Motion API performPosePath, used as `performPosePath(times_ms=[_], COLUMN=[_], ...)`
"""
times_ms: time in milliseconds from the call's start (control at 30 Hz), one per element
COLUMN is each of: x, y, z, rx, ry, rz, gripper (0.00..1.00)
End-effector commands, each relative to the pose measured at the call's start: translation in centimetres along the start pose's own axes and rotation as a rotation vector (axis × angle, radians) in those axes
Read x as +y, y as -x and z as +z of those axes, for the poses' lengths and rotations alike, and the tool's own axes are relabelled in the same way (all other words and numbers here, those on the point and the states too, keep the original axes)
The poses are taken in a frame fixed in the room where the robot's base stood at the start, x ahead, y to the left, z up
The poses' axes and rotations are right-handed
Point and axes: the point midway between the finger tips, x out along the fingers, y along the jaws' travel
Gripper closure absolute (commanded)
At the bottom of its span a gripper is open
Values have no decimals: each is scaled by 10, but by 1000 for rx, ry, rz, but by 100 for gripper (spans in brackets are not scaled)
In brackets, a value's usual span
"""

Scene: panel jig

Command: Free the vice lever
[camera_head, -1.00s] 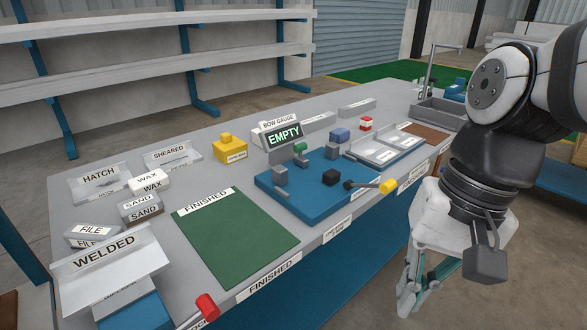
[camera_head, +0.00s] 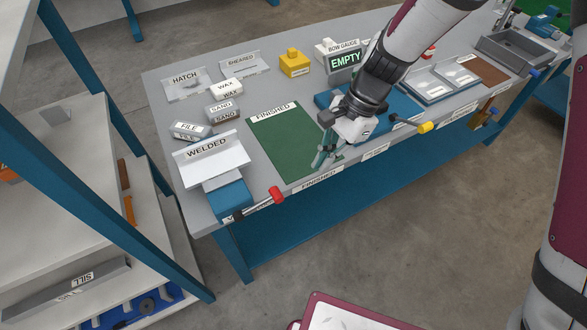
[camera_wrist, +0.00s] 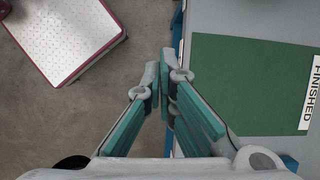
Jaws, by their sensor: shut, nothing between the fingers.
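A lever with a red knob (camera_head: 277,195) sticks out from the blue vice (camera_head: 231,200) at the bench's front left corner. A metal angle piece labelled WELDED (camera_head: 212,152) sits over the vice. My gripper (camera_head: 320,164) is shut and empty, pointing down over the front edge of the green FINISHED mat (camera_head: 288,143), to the right of the red knob and apart from it. In the wrist view my gripper (camera_wrist: 165,62) has its fingertips together beside the bench edge, with the mat to the right. The red lever is not in the wrist view.
A second lever with a yellow knob (camera_head: 425,127) sticks out from the blue jig plate (camera_head: 400,106). An EMPTY sign (camera_head: 345,61) stands behind my arm. A shelf rack (camera_head: 50,200) stands at the left.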

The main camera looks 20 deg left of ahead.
Motion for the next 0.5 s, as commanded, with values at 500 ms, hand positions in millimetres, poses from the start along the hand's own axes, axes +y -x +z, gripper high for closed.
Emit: performPosePath(times_ms=[500], x=[-8], y=[-24], z=[12], rx=[-8], ry=[-68], rz=[16], gripper=[100])
